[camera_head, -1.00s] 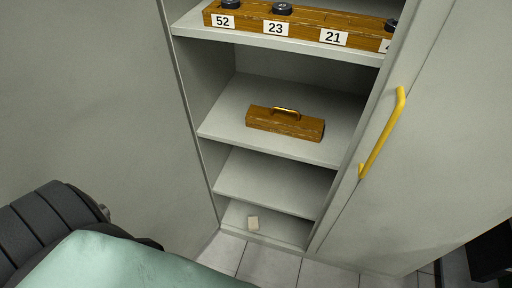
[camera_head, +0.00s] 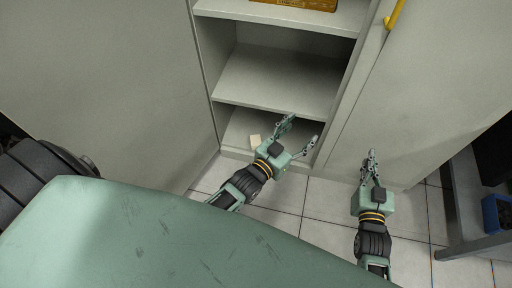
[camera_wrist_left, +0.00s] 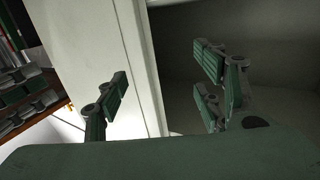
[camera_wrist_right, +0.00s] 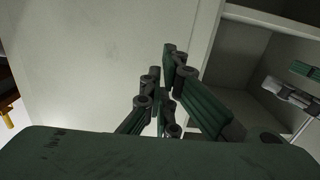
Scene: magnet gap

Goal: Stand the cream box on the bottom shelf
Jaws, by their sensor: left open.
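The small cream box (camera_head: 255,141) sits on the bottom shelf (camera_head: 238,129) of the grey cabinet, near its front edge, in the head view. Whether it stands or lies is too small to tell. My left gripper (camera_head: 301,130) is open and empty at the front of the bottom opening, just right of the box. Its spread fingers also show in the left wrist view (camera_wrist_left: 170,85), where I see no box. My right gripper (camera_head: 370,155) is shut and empty, outside the cabinet in front of its right-hand grey panel.
The middle shelf (camera_head: 275,85) above is bare. A wooden block (camera_head: 300,3) sits at the top edge of the head view. A yellow handle (camera_head: 395,14) is on the right panel. A blue bin (camera_head: 497,214) stands at far right. The tiled floor (camera_head: 310,200) is clear.

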